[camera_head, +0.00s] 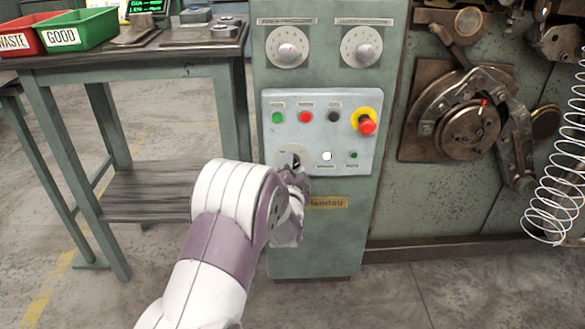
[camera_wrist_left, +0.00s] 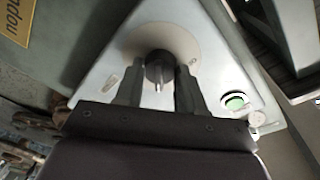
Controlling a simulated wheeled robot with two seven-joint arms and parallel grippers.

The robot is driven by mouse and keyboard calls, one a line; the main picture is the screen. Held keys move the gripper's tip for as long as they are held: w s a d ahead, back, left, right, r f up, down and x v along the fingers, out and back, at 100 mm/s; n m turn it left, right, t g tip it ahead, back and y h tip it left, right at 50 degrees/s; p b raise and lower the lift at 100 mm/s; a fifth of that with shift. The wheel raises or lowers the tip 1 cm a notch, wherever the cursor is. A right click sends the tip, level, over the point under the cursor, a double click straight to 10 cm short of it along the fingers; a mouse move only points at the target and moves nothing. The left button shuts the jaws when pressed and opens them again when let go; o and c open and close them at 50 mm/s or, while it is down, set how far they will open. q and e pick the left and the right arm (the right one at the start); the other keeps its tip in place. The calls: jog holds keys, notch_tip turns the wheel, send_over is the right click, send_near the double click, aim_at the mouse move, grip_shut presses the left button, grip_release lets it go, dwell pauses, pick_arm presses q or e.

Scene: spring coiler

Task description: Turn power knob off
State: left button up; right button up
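The power knob is a black rotary knob (camera_wrist_left: 158,68) on a round pale plate (camera_wrist_left: 185,40), low on the left of the grey control panel (camera_head: 345,105). In the head view, my left gripper (camera_head: 296,168) is in front of that corner and hides most of the knob. In the left wrist view, the two fingers of my left gripper (camera_wrist_left: 160,82) stand on either side of the knob, with narrow gaps visible. A light pointer line on the knob points down in that view. My right gripper is not in view.
The panel also has a green button (camera_head: 278,117), a red button (camera_head: 305,117), a black knob (camera_head: 333,117) and a red emergency stop (camera_head: 367,124). A table (camera_head: 130,60) with red and green bins stands left. The coiler (camera_head: 468,125) and a wire spring (camera_head: 560,190) are right.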

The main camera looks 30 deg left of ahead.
pick_arm(q)
jog(key=shift+n, duration=0.3)
jog(key=n+b, duration=0.1)
jog(key=n, duration=0.5)
jog(key=n+y+b, duration=0.1)
jog(key=n, duration=0.5)
jog(key=n+y+b, duration=0.1)
jog(key=n+b, duration=0.1)
jog(key=n, duration=0.4)
jog(key=shift+f, duration=0.25)
jog(key=shift+n+y, duration=0.3)
jog(key=shift+n, duration=0.2)
jog(key=o, duration=1)
jog(key=shift+o, duration=0.2)
jog(key=shift+r, duration=0.1)
